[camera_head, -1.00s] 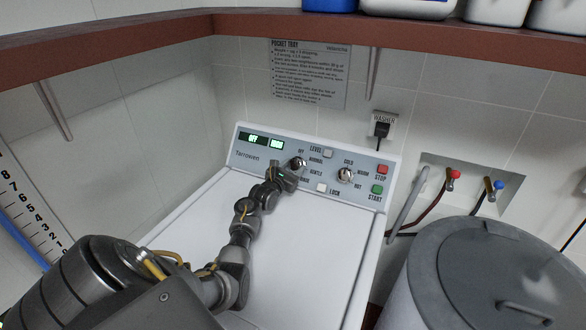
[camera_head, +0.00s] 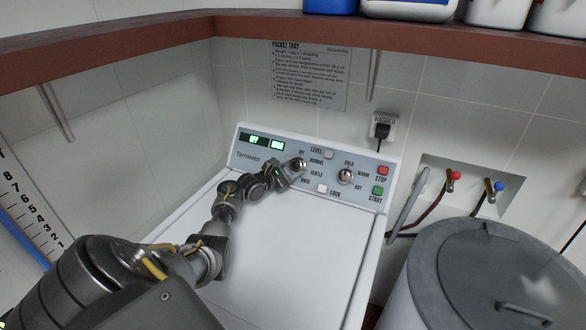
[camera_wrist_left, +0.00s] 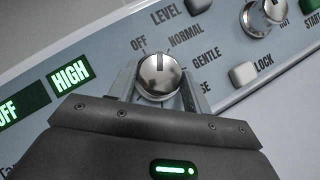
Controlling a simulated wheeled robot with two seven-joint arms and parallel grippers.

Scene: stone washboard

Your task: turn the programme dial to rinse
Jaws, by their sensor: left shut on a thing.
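The programme dial (camera_head: 299,164) is a round silver knob on the washer's sloped panel. Around it are the labels OFF, NORMAL, GENTLE and, lowest, RINSE. My left gripper (camera_head: 289,169) reaches it from the lower left. In the left wrist view the dial (camera_wrist_left: 159,74) sits between the two fingers, and the gripper (camera_wrist_left: 158,85) is shut on it. The dark mark on the dial points up, between OFF and NORMAL. The RINSE label (camera_wrist_left: 205,88) is partly hidden by a finger there. The display (camera_head: 254,139) reads OFF. My right gripper is not in view.
A second knob (camera_head: 345,176) for temperature sits to the right, with a red STOP button (camera_head: 383,169) and a green START button (camera_head: 378,190). The LEVEL button (camera_head: 328,154) and LOCK button (camera_head: 322,188) are close to the dial. A grey lidded bin (camera_head: 480,270) stands at right.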

